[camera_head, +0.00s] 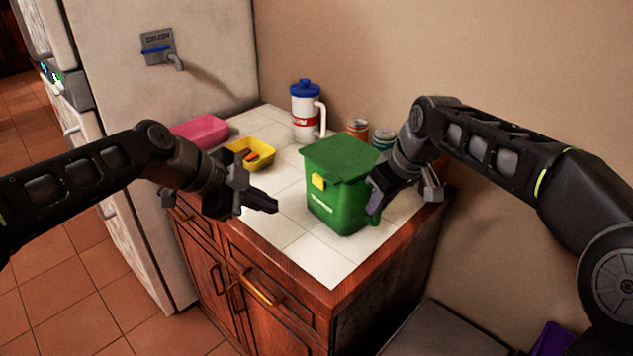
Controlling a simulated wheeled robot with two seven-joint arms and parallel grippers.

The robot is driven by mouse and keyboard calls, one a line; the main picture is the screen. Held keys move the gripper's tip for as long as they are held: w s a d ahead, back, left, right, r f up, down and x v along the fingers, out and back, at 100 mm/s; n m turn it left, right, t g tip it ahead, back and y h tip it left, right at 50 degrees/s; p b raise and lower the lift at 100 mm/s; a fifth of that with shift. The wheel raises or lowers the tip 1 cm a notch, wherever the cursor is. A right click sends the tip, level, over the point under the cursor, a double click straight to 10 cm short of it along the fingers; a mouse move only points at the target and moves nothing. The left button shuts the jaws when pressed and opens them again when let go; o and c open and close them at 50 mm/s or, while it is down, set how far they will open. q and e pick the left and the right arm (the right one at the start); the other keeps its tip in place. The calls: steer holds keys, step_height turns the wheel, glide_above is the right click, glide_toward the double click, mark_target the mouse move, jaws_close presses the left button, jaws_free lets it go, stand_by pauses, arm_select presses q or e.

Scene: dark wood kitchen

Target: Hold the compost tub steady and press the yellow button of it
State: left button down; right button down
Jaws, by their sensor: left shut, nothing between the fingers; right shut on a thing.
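The compost tub (336,205) is a green bin with a closed lid, upright on the white tiled counter near its front right corner. Its yellow button (319,181) is on the front face just below the lid. My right gripper (374,207) is at the tub's right side, shut on its edge; the fingers partly hide that side. My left gripper (272,205) is shut and empty, to the left of the tub and apart from it, its fingertips pointing toward the tub at a height a little below the button in the picture.
A yellow tray (262,150), a pink container (201,131) and a white jug with a blue lid (306,112) stand behind on the counter. Two cans (357,129) are behind the tub. Bare counter (290,220) lies between my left gripper and the tub.

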mark_target(319, 181)
arm_select(q)
steer(key=w+d, duration=0.4)
steer(key=d, duration=0.2)
steer(key=shift+w+d, duration=0.15)
steer(key=shift+w, duration=0.2)
steer(key=shift+d, duration=0.15)
stand_by(1.7)
steer(key=shift+w+d, duration=0.2)
steer(key=shift+w, duration=0.05)
